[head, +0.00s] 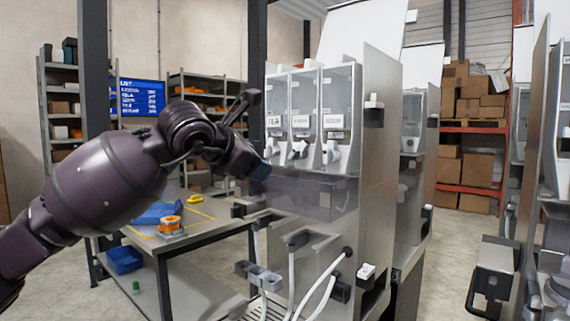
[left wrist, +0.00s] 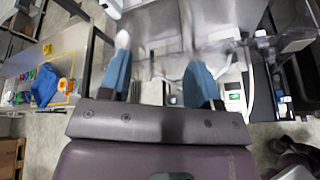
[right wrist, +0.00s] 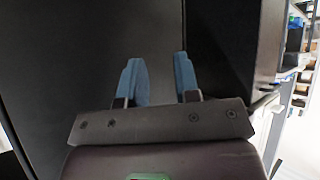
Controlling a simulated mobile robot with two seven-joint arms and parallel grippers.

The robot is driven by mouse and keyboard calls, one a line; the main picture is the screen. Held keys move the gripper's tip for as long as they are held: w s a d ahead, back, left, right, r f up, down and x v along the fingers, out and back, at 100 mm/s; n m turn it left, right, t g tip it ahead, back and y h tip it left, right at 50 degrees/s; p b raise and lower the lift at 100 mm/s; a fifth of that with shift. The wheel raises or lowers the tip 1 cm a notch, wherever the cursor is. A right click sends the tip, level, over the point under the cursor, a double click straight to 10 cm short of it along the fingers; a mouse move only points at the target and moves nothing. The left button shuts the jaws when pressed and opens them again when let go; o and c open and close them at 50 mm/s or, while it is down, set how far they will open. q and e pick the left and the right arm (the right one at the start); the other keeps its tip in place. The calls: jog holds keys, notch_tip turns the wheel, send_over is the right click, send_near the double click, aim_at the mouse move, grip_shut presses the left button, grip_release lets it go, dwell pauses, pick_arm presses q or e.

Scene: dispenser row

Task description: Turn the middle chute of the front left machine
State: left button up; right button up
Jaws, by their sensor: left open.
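The front left machine (head: 380,160) is a metal dispenser with three clear-fronted bins side by side. Its middle chute (head: 298,149) is a white outlet with a knob, below a small label. Similar chutes sit to its left (head: 272,148) and right (head: 331,153). My left gripper (head: 262,172) is at the machine's left side, lower than the chutes and apart from the middle one. In the left wrist view its blue fingers (left wrist: 160,75) are spread with nothing held between them. My right gripper (right wrist: 157,68) shows only in its wrist view, with an empty gap between its fingers.
Below the bins are a translucent panel (head: 312,196), dark brackets and white tubes (head: 292,280). A table (head: 190,238) with an orange tape roll (head: 170,225) and blue cloth stands at left. More machines (head: 411,150) stand behind and at right. A dark surface (right wrist: 60,60) faces my right gripper.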

aim_at(291, 153)
pick_arm(q)
notch_tip(291, 153, up, 4)
jog(key=a+m+g+h+b, duration=0.1)
jog(key=m+h, duration=0.2)
jog(key=m, duration=0.9)
jog(key=a+f+m+g+h+b, duration=0.1)
jog(key=m+g+h, duration=0.15)
jog(key=m, duration=0.85)
jog(key=shift+t+h, duration=0.25)
jog(key=x, duration=0.9)
jog(key=shift+s+r, duration=0.1)
jog(key=shift+w+d, duration=0.35)
jog(key=shift+d, duration=0.15)
pick_arm(e)
jog(key=shift+w+a, duration=0.15)
jog(key=shift+w, duration=0.3)
